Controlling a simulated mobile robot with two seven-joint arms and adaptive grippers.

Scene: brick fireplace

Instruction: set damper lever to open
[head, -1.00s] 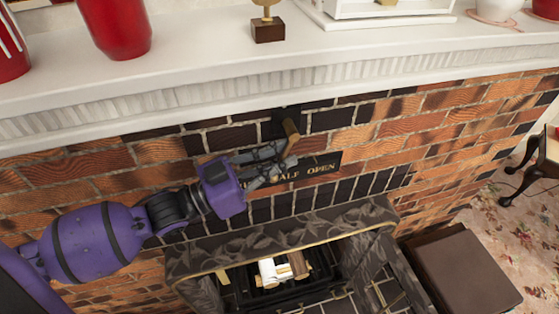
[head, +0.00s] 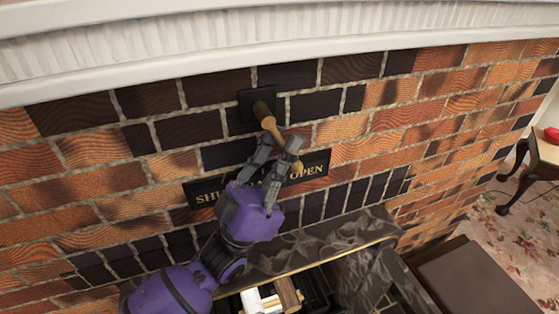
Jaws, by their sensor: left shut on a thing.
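The damper lever (head: 269,122) is a tan wooden handle on a black square mount (head: 245,105) on the brick wall. It slants down and to the right from the mount. A dark label plate (head: 318,160) below it reads "SHU…" at the left and "OPEN" at the right; the middle is hidden by my gripper. The lever's lower end lies over the plate, just left of the word OPEN. My left gripper (head: 277,145) reaches up from below and is shut on the damper lever, with a grey finger on each side. My right gripper is not in view.
The white mantel (head: 180,45) runs above the lever. Below is the dark stone fireplace surround (head: 345,232), with pale and brown logs (head: 262,299) in the opening. A brown box (head: 465,280) stands at the lower right. The brick to the right of the lever is clear.

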